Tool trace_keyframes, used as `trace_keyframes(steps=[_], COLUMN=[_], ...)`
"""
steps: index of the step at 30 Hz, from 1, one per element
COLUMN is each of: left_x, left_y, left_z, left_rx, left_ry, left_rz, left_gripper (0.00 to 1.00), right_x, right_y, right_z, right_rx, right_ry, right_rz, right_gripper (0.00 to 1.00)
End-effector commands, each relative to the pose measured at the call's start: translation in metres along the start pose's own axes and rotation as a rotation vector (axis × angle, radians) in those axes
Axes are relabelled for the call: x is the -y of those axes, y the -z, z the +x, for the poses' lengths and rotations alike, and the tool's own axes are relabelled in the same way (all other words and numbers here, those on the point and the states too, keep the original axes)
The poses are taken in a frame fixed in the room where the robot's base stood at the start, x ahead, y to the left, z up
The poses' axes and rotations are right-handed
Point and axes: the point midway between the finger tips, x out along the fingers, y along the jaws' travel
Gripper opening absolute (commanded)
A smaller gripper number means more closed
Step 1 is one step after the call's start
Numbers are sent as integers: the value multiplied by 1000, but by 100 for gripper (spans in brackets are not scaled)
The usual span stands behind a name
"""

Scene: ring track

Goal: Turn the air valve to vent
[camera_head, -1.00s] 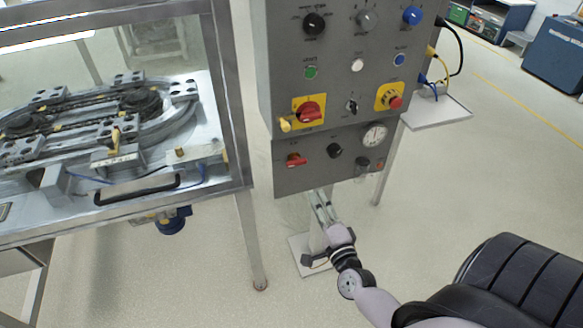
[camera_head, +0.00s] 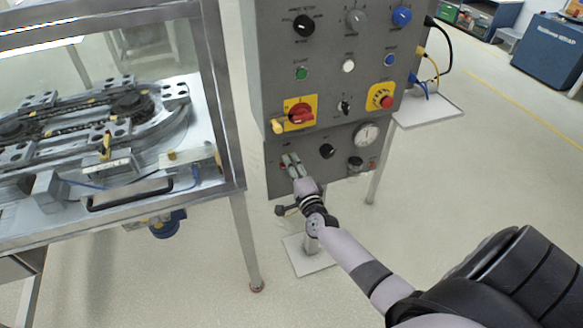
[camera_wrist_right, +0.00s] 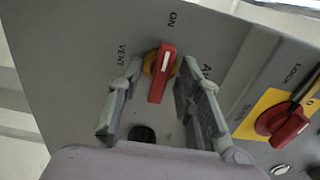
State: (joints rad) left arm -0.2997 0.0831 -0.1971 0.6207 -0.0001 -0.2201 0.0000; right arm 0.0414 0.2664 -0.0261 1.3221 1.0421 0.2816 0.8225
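The air valve (camera_wrist_right: 161,75) is a red handle with a white stripe on a yellow-orange base, on the grey panel in the right wrist view. Its striped end lies towards the ON label; VENT is printed to its left. My right gripper (camera_wrist_right: 160,70) is open, with one finger on each side of the handle. I see a gap at the left finger; the right finger is close, and contact is unclear. In the head view my right gripper (camera_head: 291,158) covers most of the valve. My left gripper is not in view.
A larger red switch (camera_head: 301,114) on a yellow plate, with a yellow padlock, sits above the valve. A black knob (camera_head: 327,151) and a round gauge (camera_head: 366,134) are to the right. The ring track's framed enclosure (camera_head: 226,110) stands close on the left.

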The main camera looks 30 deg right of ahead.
Motion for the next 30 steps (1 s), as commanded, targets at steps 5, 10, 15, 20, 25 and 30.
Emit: trace_keyframes(steps=[5, 10, 15, 20, 25, 30], left_x=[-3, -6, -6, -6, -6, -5], left_y=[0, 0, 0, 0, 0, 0], left_z=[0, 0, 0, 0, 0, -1], left_rx=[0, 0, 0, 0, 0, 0], left_ry=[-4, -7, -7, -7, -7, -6], left_rz=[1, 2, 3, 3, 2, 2], left_gripper=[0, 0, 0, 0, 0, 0], right_x=[0, 0, 0, 0, 0, 0], right_y=[0, 0, 0, 0, 0, 0], right_z=[0, 0, 0, 0, 0, 0], right_rx=[0, 0, 0, 0, 0, 0], right_ry=[0, 0, 0, 0, 0, 0], right_rz=[0, 0, -1, -1, -1, -16], right_gripper=[32, 22, 10, 0, 0, 0])
